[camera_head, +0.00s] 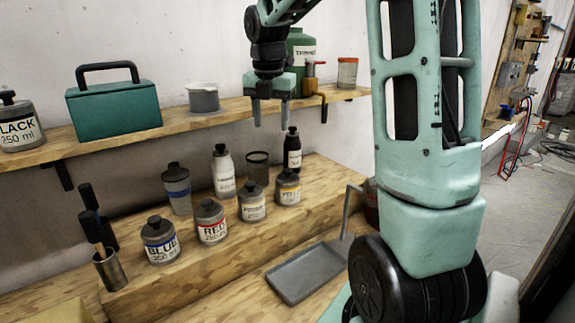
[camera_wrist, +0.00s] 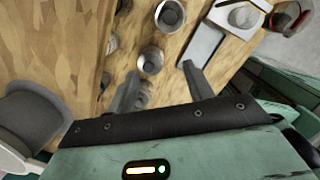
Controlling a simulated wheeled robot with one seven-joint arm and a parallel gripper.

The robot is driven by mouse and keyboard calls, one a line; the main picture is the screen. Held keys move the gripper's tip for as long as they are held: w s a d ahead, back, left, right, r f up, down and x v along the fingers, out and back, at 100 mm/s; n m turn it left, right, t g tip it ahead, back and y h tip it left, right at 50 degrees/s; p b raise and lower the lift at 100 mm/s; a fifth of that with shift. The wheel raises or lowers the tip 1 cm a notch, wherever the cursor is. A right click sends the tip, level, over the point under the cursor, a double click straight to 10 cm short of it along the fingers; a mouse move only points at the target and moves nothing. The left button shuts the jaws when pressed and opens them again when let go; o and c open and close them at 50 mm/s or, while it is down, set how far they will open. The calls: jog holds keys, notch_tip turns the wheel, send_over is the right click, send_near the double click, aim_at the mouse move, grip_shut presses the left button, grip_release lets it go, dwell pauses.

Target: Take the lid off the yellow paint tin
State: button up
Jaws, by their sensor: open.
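The yellow paint tin (camera_head: 288,193) is a small grey tin with a yellow-banded label. It stands upright on the wooden step, at the right end of the front row in the head view. Its dark lid (camera_head: 288,176) is on it. My gripper (camera_head: 270,113) is open and empty, fingers pointing down, in the air higher than the tin and slightly left of it in the picture. In the wrist view my gripper (camera_wrist: 160,88) shows both fingers apart. Several round container tops lie between and beyond them; I cannot tell which is the yellow tin's.
A red tin (camera_head: 211,222), a blue tin (camera_head: 160,240) and another tin (camera_head: 252,204) stand left of it. A shelf (camera_head: 170,124) runs behind my gripper. A grey tray (camera_head: 305,275) lies in front.

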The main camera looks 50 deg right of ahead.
jog(key=d+n, duration=0.1)
jog(key=d, duration=0.3)
jog(key=p, duration=0.3)
send_over(288, 170)
jog(key=a, duration=0.1)
notch_tip(288, 170, down, 10)
jog(key=shift+s+a+r, duration=0.1)
jog(key=shift+a+r, duration=0.05)
jog(key=shift+d+f+p, duration=0.2)
jog(key=shift+f+p, duration=0.1)
jog(key=shift+f, duration=0.65)
jog(key=shift+d+f+p, duration=0.2)
jog(key=shift+f+p, duration=0.05)
jog(key=shift+f, duration=0.75)
jog(key=shift+d+f+p, duration=0.2)
jog(key=shift+f+p, duration=0.1)
jog(key=shift+f, duration=0.65)
jog(key=c, duration=1.1)
